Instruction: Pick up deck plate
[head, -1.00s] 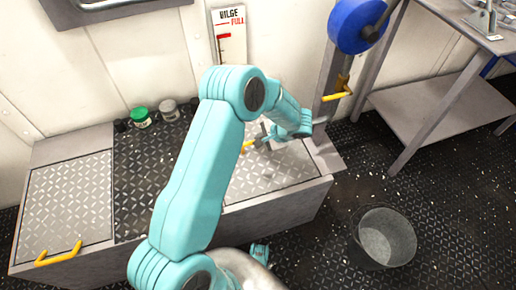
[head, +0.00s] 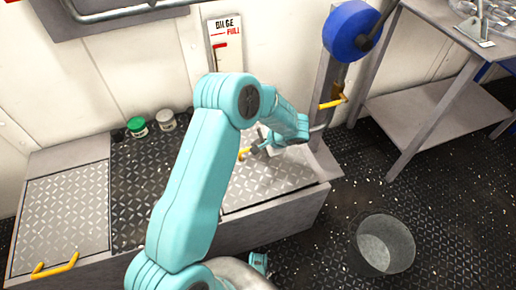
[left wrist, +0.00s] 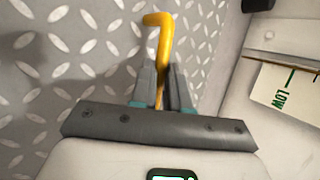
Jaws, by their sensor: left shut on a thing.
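The deck plate (head: 268,182) is a light grey diamond-tread panel at the right end of the low grey bench. Its yellow bar handle (head: 244,154) is partly hidden by my left arm. My left gripper (head: 257,146) is shut on this handle. In the left wrist view the handle (left wrist: 158,38) rises between the grey fingers (left wrist: 161,88), with the tread surface (left wrist: 70,60) behind it on the left. I cannot tell whether the plate is raised from its frame. My right gripper is not in view.
A second tread plate (head: 65,220) with a yellow handle (head: 55,266) lies at the bench's left. Between them is a dark tread section (head: 150,175) with a green-lidded jar (head: 137,126) and a grey-lidded jar (head: 166,121) at its back. A bucket (head: 384,245) stands on the floor at right.

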